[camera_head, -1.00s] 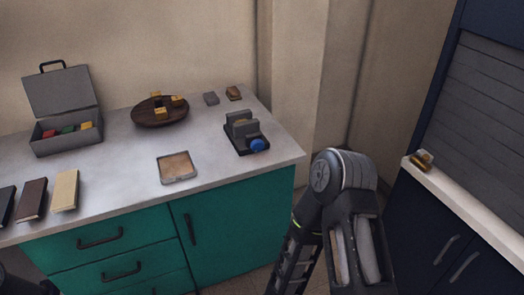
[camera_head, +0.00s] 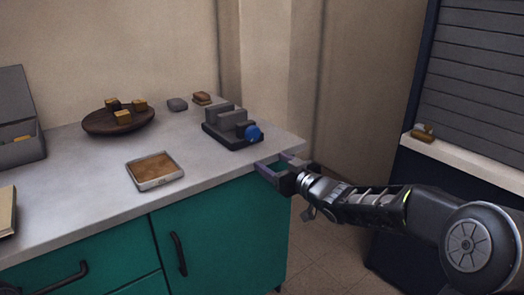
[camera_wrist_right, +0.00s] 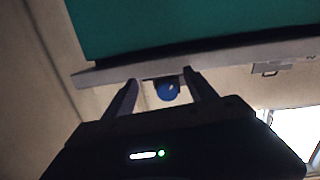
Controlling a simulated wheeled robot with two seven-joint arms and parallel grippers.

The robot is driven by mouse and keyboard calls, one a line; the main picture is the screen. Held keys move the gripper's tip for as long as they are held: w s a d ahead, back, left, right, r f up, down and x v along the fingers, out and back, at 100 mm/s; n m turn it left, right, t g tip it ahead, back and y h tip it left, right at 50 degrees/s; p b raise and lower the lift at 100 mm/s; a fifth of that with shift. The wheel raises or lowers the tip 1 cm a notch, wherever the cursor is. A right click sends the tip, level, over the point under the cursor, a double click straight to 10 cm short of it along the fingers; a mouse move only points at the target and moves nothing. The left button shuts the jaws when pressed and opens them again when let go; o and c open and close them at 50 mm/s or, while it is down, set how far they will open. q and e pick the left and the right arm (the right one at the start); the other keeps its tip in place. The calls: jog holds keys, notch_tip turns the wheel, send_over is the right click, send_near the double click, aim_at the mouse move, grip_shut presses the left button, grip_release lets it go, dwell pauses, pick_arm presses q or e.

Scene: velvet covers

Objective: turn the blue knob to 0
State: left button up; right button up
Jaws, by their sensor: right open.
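The blue knob (camera_head: 253,133) is on the right front end of a dark grey device (camera_head: 225,137) near the right end of the counter. My right gripper (camera_head: 272,166) is open and empty at the counter's front edge, a little in front of the knob and apart from it. In the right wrist view the knob (camera_wrist_right: 168,90) shows between the two open fingers (camera_wrist_right: 162,92), beyond their tips. The knob's marks are too small to read.
The counter (camera_head: 95,220) has a shallow tray (camera_head: 155,184), a round wooden dish (camera_head: 95,123) with several small blocks, and a grey case (camera_head: 14,150). Two small blocks lie at the back. A white ledge (camera_head: 470,158) is at the right.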

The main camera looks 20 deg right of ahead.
jog(key=n+y, duration=0.1)
jog(key=y, duration=0.1)
send_near(255, 135)
jog(key=shift+w+a, duration=0.4)
jog(key=shift+w, duration=0.05)
jog(key=shift+w+f, duration=0.1)
jog(key=b+x, duration=0.1)
jog(key=x, duration=0.6)
jog(key=shift+w, duration=0.35)
jog(key=shift+c, duration=0.2)
jog(key=c, duration=1.3)
